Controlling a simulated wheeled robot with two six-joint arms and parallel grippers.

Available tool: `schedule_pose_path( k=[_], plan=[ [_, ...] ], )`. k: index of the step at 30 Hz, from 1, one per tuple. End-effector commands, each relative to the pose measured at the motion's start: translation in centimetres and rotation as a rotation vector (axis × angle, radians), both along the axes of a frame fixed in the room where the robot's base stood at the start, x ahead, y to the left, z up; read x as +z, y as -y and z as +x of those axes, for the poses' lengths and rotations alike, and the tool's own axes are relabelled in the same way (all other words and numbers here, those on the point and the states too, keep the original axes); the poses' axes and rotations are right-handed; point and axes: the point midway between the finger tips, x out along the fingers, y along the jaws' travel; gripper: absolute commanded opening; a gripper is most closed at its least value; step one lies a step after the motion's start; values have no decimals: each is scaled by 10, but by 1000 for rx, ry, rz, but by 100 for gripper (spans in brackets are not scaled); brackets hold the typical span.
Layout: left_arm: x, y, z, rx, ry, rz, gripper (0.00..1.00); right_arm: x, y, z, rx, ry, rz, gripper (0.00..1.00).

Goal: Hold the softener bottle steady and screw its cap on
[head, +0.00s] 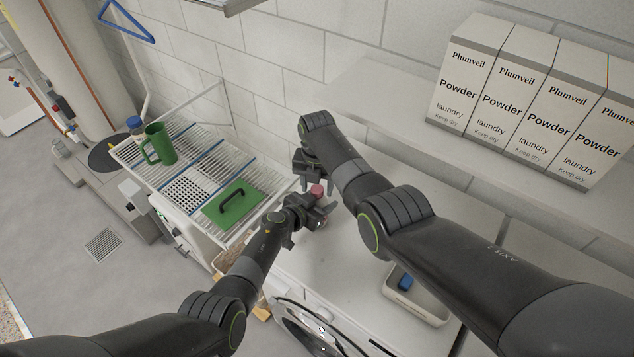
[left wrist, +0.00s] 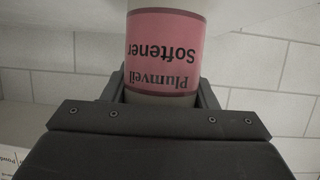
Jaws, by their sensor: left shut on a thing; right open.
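The softener bottle (left wrist: 165,50) has a pink label that reads upside down in the left wrist view, between the jaws of my left gripper. In the head view my left gripper (head: 318,212) is shut on the bottle, above the white machine top; the bottle's body is mostly hidden there.
A tray (head: 418,301) with a blue item sits on the white top. Several powder boxes (head: 505,100) stand on the shelf at right.

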Motion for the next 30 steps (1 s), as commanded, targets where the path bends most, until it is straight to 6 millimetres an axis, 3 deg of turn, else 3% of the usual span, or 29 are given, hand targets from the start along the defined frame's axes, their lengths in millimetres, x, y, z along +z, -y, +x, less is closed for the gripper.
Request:
schedule_pose_path(
  k=[3, 14, 20, 30],
  plan=[
    [0, 0, 0, 0, -1, 0, 0, 0, 0, 0, 0, 0, 0, 50],
    [0, 0, 0, 0, -1, 0, 0, 0, 0, 0, 0, 0, -1, 3],
    [0, 0, 0, 0, -1, 0, 0, 0, 0, 0, -73, 0, -1, 3],
    [0, 0, 0, 0, -1, 0, 0, 0, 0, 0, -590, 1, -2, 3]
  ],
)
